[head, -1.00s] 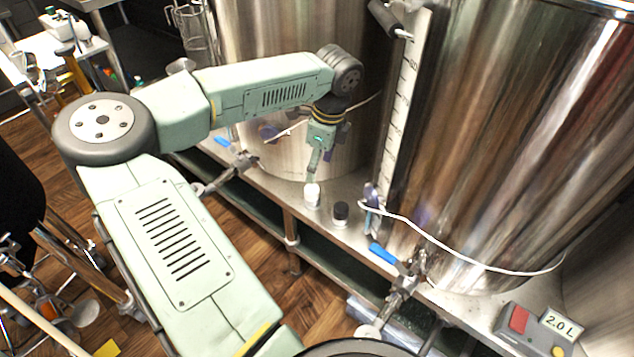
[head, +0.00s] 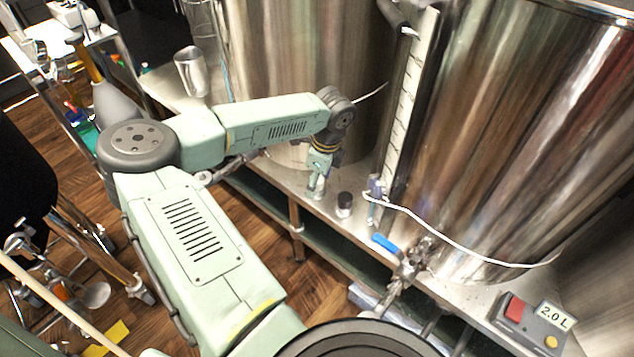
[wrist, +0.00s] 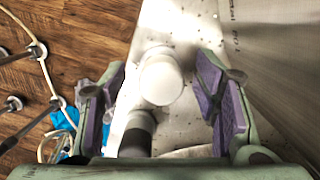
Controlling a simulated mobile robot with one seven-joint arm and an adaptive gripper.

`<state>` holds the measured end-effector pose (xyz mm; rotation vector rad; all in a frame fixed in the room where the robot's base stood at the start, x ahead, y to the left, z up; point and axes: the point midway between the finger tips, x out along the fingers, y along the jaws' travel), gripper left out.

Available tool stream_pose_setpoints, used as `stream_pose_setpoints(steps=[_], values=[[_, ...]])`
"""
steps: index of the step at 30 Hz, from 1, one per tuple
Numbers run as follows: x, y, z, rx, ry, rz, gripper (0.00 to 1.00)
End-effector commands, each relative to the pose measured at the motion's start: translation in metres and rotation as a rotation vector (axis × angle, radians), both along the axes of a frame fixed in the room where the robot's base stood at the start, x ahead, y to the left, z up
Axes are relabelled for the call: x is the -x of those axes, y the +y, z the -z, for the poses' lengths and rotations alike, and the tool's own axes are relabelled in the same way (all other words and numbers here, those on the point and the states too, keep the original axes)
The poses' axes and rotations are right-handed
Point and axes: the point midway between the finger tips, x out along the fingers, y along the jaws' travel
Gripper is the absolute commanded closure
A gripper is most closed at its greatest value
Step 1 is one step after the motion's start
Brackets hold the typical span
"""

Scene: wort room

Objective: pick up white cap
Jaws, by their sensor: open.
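The white cap (wrist: 160,80) is a round white top near the middle of the wrist view, between my open fingers. A pale body shows behind it. My gripper (wrist: 163,100) is open, with a purple pad on each side of the cap and a gap on both sides. In the head view my gripper (head: 319,188) points down at the steel ledge in front of the left tank and mostly hides the white-capped piece.
A small black-topped container (head: 344,204) stands just right of my gripper; it also shows in the wrist view (wrist: 137,136), close to the white cap. Large steel tanks (head: 480,130) rise behind the ledge. A blue-handled valve (head: 385,243) and white hose are to the right.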

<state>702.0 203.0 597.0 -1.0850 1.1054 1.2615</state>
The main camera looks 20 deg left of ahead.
Motion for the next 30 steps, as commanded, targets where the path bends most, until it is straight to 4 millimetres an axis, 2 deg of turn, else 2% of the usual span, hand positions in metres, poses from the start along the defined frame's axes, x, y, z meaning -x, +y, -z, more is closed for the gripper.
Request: stream_pose_setpoints(steps=[2,23,30], values=[[-0.0001,0.0001,-0.0001,0.0,0.0,0.0,0.46],[0.0,0.0,-0.0005,0.0,0.0,0.0,0.93],[-0.0002,0.0002,-0.0014,0.0,-0.001,0.0,0.94]])
